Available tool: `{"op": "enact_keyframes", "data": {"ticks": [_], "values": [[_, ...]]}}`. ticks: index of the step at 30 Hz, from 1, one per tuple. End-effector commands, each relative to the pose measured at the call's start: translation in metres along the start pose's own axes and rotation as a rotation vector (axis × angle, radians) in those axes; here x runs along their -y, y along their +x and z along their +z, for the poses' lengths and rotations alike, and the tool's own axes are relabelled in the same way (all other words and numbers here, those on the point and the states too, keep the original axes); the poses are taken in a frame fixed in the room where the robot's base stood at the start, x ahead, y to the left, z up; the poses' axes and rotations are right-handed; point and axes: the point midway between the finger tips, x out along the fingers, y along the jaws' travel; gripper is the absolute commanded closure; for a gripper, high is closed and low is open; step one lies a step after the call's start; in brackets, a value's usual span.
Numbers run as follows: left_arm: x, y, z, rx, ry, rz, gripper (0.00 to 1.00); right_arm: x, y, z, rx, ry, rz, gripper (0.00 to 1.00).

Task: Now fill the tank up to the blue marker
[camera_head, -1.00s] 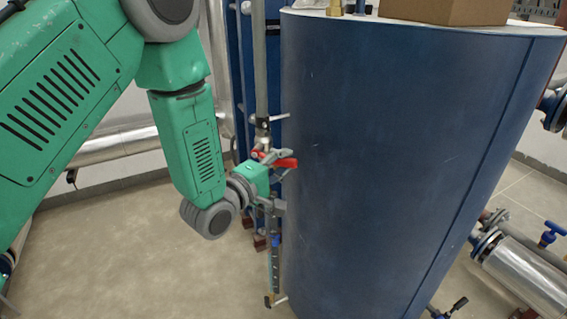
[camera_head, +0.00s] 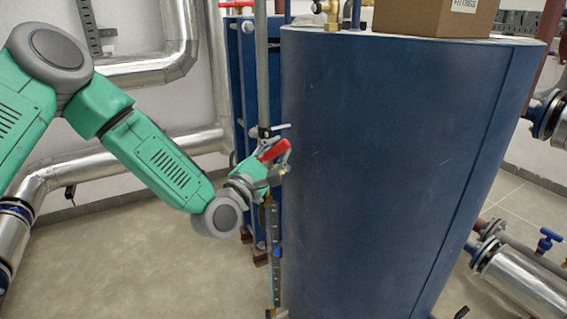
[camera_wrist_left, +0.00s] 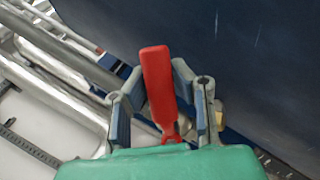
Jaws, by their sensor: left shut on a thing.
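The large dark blue tank (camera_head: 390,160) fills the middle of the head view. A red valve handle (camera_head: 273,150) sits at the pipe left of the tank and slants up to the right. My left gripper (camera_head: 276,165) is shut on this handle; in the left wrist view the red handle (camera_wrist_left: 157,75) stands between its two fingers. A narrow level gauge (camera_head: 275,220) runs down the tank's left side below the gripper, with a small blue marker (camera_head: 277,252) on it. The liquid level is too small to tell. My right gripper is not in view.
A cardboard box (camera_head: 430,17) stands on the tank top near a brass fitting (camera_head: 332,15). A vertical pipe (camera_head: 261,75) rises above the valve. Silver pipes (camera_head: 110,163) run along the left wall. The floor (camera_head: 130,260) at the left is clear.

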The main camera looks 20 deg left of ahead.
Motion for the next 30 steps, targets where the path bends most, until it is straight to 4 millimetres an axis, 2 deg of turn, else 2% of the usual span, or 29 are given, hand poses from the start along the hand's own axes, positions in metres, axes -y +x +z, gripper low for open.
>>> {"op": "enact_keyframes", "data": {"ticks": [3,13,30], "values": [[-0.008,-0.001,-0.004,-0.003,-0.096,0.05,1.0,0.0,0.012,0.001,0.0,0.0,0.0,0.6],[-0.023,-0.003,-0.007,-0.003,-0.299,0.132,1.0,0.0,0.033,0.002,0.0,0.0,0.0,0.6],[-0.03,-0.004,-0.009,-0.005,-0.393,0.167,1.0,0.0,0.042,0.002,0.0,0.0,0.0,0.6]]}}
